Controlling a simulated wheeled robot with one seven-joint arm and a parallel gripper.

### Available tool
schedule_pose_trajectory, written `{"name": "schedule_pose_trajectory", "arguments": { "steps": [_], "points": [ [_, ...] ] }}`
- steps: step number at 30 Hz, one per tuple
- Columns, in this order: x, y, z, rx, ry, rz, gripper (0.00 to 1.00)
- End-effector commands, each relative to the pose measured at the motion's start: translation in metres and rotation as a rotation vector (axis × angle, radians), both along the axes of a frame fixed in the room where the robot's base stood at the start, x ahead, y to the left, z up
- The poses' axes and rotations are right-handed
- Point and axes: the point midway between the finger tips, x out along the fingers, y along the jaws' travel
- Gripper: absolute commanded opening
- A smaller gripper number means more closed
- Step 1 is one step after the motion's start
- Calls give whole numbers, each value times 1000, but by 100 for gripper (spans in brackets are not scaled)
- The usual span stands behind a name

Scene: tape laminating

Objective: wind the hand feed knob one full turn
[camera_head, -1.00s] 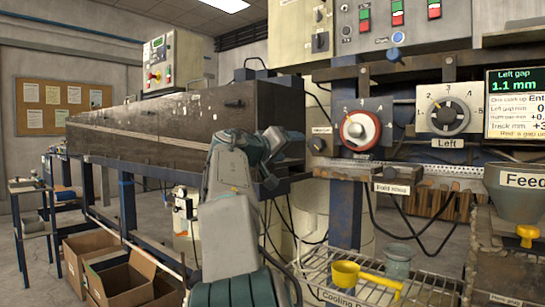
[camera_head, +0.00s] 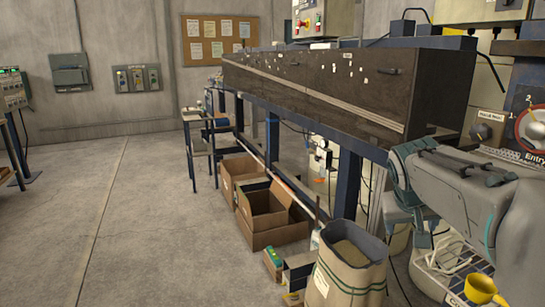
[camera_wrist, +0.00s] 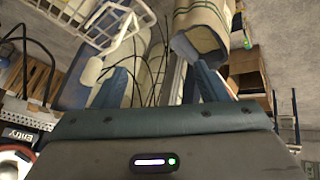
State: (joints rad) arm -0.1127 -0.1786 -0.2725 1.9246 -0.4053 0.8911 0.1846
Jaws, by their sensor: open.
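I cannot make out a hand feed knob for certain in either current view. At the right edge of the head view, the red-ringed Entry dial (camera_head: 533,127) is partly cut off. The wrist view also shows part of this dial (camera_wrist: 12,160) at its lower left, beside its label. A small dark selector knob (camera_head: 482,131) sits left of the dial. My arm crosses the right side of the head view, in front of the machine.
A long dark machine housing (camera_head: 320,84) runs back on blue legs. A sack (camera_head: 348,274) and cardboard boxes (camera_head: 268,212) stand below it. A yellow scoop (camera_head: 482,290) is at lower right. A wire rack (camera_wrist: 85,22) shows in the wrist view. The left floor (camera_head: 140,210) is open.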

Motion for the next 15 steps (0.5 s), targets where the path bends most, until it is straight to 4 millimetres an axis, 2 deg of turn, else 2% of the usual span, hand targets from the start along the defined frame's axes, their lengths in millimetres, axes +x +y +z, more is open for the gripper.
{"name": "schedule_pose_trajectory", "arguments": {
  "steps": [1, 7, 12, 15],
  "points": [
    [-20, 19, 9, 45, 29, 29, 67],
    [-98, 88, -12, 196, 144, 130, 67],
    [-149, 124, -30, 268, 217, 175, 67],
    [-166, 133, -37, 288, 241, 186, 67]
  ]
}}
